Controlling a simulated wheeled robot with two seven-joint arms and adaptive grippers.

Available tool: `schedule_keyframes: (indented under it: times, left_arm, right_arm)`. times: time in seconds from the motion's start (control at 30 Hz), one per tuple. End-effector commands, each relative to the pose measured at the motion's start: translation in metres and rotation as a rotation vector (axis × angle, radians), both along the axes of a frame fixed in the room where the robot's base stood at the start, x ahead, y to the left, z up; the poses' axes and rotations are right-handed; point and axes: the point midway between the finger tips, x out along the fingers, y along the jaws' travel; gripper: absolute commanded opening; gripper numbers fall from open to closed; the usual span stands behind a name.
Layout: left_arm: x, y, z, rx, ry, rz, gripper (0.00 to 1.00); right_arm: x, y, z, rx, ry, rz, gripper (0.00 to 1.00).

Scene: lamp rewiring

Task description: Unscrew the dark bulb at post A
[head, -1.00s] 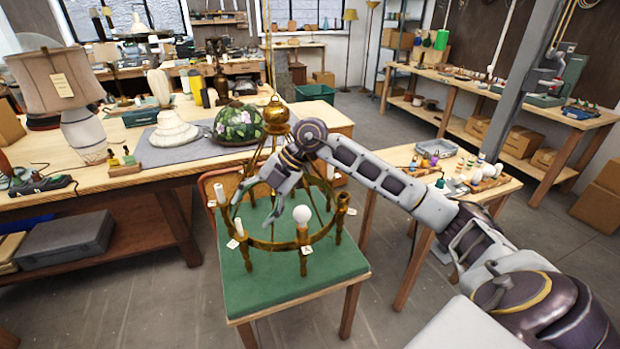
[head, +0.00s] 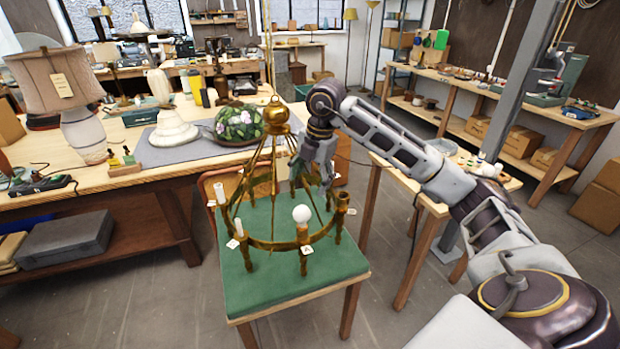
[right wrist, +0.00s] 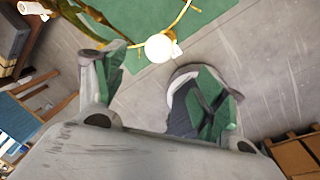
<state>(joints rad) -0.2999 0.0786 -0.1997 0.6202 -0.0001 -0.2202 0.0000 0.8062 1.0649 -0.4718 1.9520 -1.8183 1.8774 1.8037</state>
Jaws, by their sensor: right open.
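A brass chandelier frame (head: 262,243) stands on a green-topped table, with several posts around its ring. A round, pale bulb (head: 302,213) sits upright on the front post; it also shows in the right wrist view (right wrist: 158,48). My right gripper (head: 314,181) hangs over the back right of the ring, behind the bulb in the head view. In the right wrist view its green-padded fingers (right wrist: 160,78) are apart and empty, with the bulb beyond them. My left gripper is out of view.
White sleeves (head: 221,194) stand on the ring's left side. The sloping brass rods (head: 273,165) rise close to my right gripper. A side table (head: 425,200) stands at right, partly hidden by my arm. A floral shade (head: 238,123) sits on the workbench behind.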

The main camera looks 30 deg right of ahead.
Motion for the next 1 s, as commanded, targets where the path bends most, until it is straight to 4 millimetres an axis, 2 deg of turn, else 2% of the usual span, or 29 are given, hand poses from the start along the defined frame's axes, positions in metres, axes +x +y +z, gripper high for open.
schedule_keyframes:
  times: [0.37, 1.0]
  left_arm:
    - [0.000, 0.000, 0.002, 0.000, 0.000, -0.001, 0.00]
    - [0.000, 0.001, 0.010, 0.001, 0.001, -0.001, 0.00]
  right_arm:
    - [0.003, 0.002, -0.018, 0.002, 0.003, 0.002, 0.71]
    - [0.015, 0.007, -0.091, 0.001, 0.003, 0.000, 0.71]
